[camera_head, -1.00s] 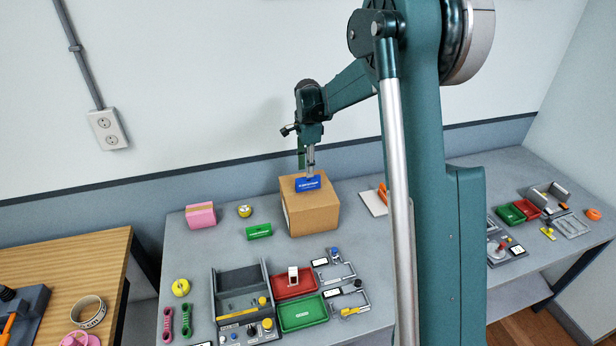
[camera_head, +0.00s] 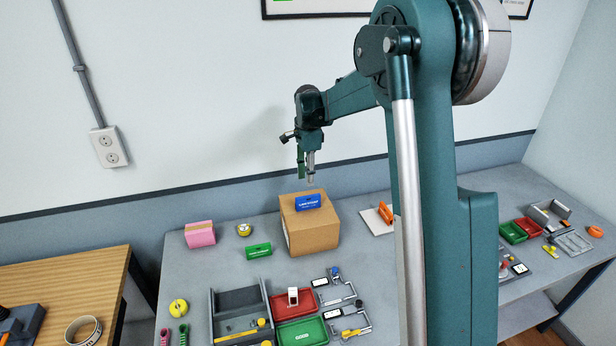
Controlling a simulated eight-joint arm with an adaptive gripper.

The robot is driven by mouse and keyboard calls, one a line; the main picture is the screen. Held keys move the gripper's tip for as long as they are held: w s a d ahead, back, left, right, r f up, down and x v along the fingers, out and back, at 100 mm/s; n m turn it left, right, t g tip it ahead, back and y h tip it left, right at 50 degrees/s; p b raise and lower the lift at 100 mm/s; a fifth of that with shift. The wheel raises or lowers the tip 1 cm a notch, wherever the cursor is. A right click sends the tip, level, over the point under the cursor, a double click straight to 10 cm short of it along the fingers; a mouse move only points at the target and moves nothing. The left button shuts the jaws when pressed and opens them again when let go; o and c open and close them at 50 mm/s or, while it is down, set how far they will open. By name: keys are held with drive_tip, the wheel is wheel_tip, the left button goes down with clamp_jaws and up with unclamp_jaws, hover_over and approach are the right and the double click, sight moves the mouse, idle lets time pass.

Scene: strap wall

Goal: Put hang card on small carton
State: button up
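The small carton (camera_head: 313,232) is a brown cardboard box on the grey table, near the wall. A blue card with white lettering, likely the hang card (camera_head: 308,202), rests on top of the carton. My gripper (camera_head: 308,182) is above the carton and the blue card, with a small gap between its tips and the card. It holds nothing that I can see. The fingers are small and seen from the side, one green and one grey, and appear apart.
A pink box (camera_head: 200,235), a yellow round item (camera_head: 244,230) and a green block (camera_head: 258,251) stand left of the carton. Red (camera_head: 298,304) and green (camera_head: 302,333) trays lie in front. An orange item (camera_head: 386,212) on a white plate is at right, beside my arm.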

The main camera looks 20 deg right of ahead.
drive_tip(key=s+a+r+n+t, duration=0.2)
drive_tip(key=s+r+n, duration=0.2)
drive_tip(key=s+r, duration=0.5)
drive_tip(key=s+a+r+n+t, duration=0.1)
drive_tip(key=s+r+n, duration=0.35)
drive_tip(key=s, duration=0.85)
drive_tip(key=s+a+f+n+t, duration=0.1)
drive_tip(key=s+n, duration=0.3)
drive_tip(key=s, duration=0.8)
drive_tip(key=s+a+f+n+t, duration=0.1)
drive_tip(key=s+n, duration=0.4)
drive_tip(key=s, duration=0.7)
drive_tip(key=shift+a+f+t, duration=0.3)
drive_tip(key=shift+f+t, duration=0.55)
drive_tip(key=shift+t, duration=0.25)
drive_tip(key=shift+s+n, duration=0.1)
drive_tip(key=shift+n, duration=0.15)
